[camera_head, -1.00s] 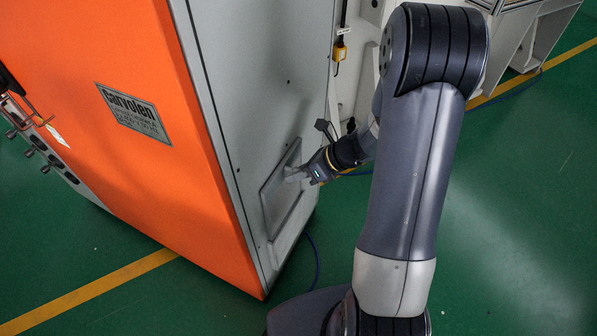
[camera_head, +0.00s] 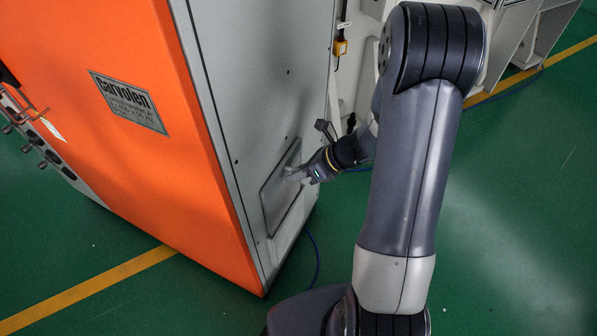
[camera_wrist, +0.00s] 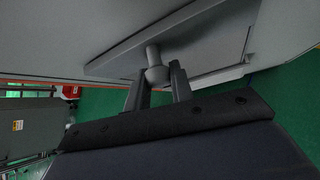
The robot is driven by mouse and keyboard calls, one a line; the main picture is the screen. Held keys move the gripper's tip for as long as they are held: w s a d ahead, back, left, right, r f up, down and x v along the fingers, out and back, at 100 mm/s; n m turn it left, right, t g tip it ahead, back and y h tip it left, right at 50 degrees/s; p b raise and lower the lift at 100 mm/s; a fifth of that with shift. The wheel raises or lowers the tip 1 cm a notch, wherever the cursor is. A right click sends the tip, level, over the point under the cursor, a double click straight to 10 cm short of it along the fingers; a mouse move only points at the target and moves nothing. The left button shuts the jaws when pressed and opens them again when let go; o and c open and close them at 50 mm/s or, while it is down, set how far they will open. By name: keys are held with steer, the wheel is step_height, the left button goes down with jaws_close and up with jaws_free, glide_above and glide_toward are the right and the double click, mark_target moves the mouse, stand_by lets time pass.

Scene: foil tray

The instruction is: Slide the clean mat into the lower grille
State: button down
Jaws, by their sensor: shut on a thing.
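The cabinet's grey side wall (camera_head: 262,90) carries a flat rectangular grey panel (camera_head: 283,195) low down, which looks like the lower grille's cover. In the wrist view this panel (camera_wrist: 215,42) has a round grey knob (camera_wrist: 154,60). My gripper (camera_wrist: 158,78) is shut on the knob, one finger on each side of it. In the head view my gripper (camera_head: 297,176) is at the panel's upper right part. No mat can be told apart in either view, and the space behind the panel is hidden.
The cabinet's orange front (camera_head: 130,170) meets the grey side at a vertical edge. A blue cable (camera_head: 316,262) lies on the green floor by the cabinet's base. White equipment (camera_head: 520,40) stands behind. Green floor to the right is open.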

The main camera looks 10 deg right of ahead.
steer(key=shift+f+b, duration=8.1)
steer(key=shift+f, duration=1.9)
steer(key=c, duration=1.1)
jaws_free()
steer(key=shift+c, duration=0.2)
steer(key=p, duration=0.4)
glide_toward(289, 214)
steer(key=shift+v, duration=2.35)
steer(key=shift+f, duration=0.2)
